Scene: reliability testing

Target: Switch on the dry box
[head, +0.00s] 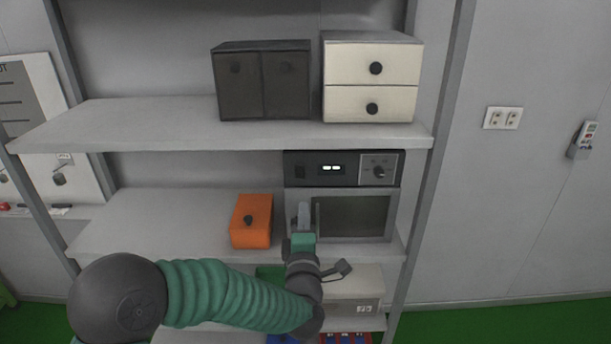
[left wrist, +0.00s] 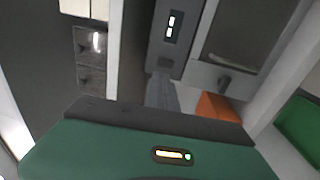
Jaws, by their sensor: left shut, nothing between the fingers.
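The dry box (head: 398,215) stands on the middle shelf, with a dark control panel (head: 345,180) above its windowed door (head: 352,217). My left gripper (head: 304,207) is shut and empty, in front of the door's left edge and below the switch. In the left wrist view its fingers (left wrist: 161,82) point at the panel end just below the lit display (left wrist: 171,26); contact cannot be told. My right gripper is not in view.
An orange box (head: 251,222) sits left of the dry box. A dark cabinet (head: 262,82) and a white drawer unit (head: 372,75) stand on the shelf above (head: 150,125). A shelf upright (head: 433,150) is at the right. The middle shelf's left part (head: 150,215) is clear.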

